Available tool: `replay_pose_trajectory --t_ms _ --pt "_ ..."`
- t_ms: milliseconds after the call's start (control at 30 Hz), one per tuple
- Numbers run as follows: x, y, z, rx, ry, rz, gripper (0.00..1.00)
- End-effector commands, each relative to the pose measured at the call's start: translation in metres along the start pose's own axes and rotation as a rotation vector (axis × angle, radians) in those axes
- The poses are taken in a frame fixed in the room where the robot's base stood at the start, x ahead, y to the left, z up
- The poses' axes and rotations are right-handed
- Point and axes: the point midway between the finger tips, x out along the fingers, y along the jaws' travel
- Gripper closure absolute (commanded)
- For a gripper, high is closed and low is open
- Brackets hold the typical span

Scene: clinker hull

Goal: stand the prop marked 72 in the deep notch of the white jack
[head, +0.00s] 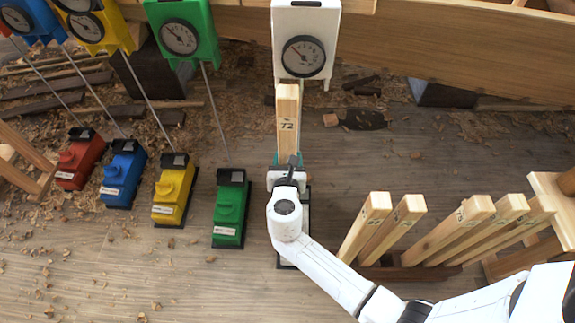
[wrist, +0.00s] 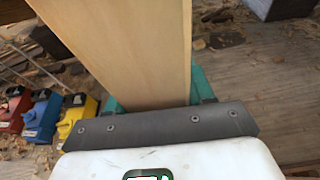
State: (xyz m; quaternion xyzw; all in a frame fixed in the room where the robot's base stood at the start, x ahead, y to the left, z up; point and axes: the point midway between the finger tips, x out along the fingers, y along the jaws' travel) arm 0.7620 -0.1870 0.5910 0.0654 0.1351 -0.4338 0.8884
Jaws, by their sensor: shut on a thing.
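The prop marked 72 (head: 288,112) is a pale wooden post, seen from above with its number near the top end. My gripper (head: 288,160) is shut on it, with teal fingers on either side. In the wrist view the prop (wrist: 135,45) fills the upper middle, between the fingers of my gripper (wrist: 160,98). The white jack (head: 287,254) lies under my wrist and arm, with only parts of its edge showing. Its notches and the prop's lower end are hidden, so I cannot tell whether they touch. A white dial panel (head: 305,17) stands behind the prop.
Green (head: 230,208), yellow (head: 173,192), blue (head: 123,175) and red (head: 80,160) jacks stand to the left, with rods and dials behind. Several props (head: 464,222) lean in a rack at right. Hull planking (head: 440,55) crosses the back. Shavings litter the floor.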

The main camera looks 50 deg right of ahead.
Motion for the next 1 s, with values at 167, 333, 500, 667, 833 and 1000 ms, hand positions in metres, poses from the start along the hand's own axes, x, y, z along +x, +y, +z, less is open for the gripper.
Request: replay_pose_trajectory --t_ms 167,333,500,667,833,1000 --pt "0.011 0.000 0.004 0.003 -0.004 -0.001 1.00" --pt "0.021 0.001 0.007 0.002 -0.005 0.000 1.00" --pt "0.030 0.001 0.010 0.003 -0.004 0.000 1.00" --pt "0.039 0.000 0.012 0.003 -0.005 0.000 1.00" --pt "0.049 0.000 0.015 0.002 -0.004 0.000 1.00" --pt "0.058 0.001 0.018 0.004 -0.004 0.000 1.00"
